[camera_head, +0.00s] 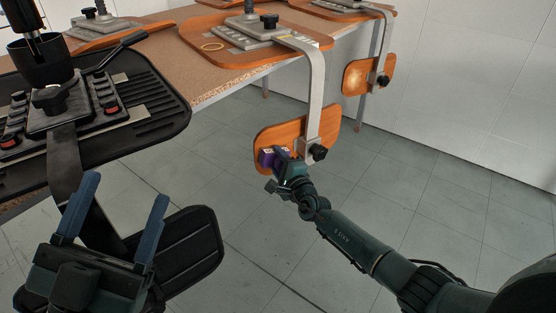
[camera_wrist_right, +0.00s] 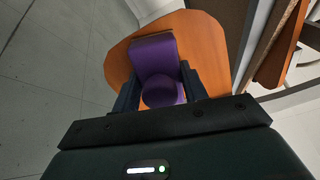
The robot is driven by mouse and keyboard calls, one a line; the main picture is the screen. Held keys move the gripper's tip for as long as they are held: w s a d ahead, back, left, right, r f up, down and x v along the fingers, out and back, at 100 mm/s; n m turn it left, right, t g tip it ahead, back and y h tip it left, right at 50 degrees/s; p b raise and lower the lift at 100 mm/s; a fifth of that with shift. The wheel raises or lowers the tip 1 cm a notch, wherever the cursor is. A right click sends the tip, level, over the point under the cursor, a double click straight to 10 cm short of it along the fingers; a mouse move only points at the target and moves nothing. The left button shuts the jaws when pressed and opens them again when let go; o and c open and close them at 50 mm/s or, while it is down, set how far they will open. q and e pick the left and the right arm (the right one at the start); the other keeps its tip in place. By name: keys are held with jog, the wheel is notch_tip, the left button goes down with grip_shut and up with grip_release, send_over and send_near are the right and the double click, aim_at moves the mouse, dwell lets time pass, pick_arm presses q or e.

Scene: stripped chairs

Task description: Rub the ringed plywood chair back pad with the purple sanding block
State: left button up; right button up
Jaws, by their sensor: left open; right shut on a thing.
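The plywood seat with a yellow ring (camera_head: 213,46) lies upside down on the workbench. Its orange back pad (camera_head: 283,133) hangs below the bench's edge on a flat metal bracket (camera_head: 316,85) with a black knob. My right gripper (camera_head: 284,163) is shut on the purple sanding block (camera_head: 267,157), at the lower left of the pad's face. In the right wrist view the block (camera_wrist_right: 153,52) lies over the pad (camera_wrist_right: 205,40); contact looks likely, but a small gap cannot be ruled out. My left gripper (camera_head: 118,212) is open and empty, in front of the black chair.
A black chair seat (camera_head: 150,115) with its black back pad (camera_head: 190,250) fills the left side, close to my left gripper. Another plywood back pad (camera_head: 362,75) hangs farther back. The tiled floor (camera_head: 430,190) to the right is clear up to the white wall.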

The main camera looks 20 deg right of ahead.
notch_tip(320, 180, down, 5)
jog(key=b, duration=0.4)
jog(key=shift+f, duration=0.1)
dwell(0.3)
jog(key=s+p, duration=0.1)
jog(key=s, duration=0.2)
jog(key=s+d+p, duration=0.1)
jog(key=s+p, duration=0.1)
jog(key=shift+s+d+p, duration=0.1)
jog(key=shift+s+p, duration=0.2)
jog(key=shift+s, duration=0.1)
jog(key=shift+s, duration=0.1)
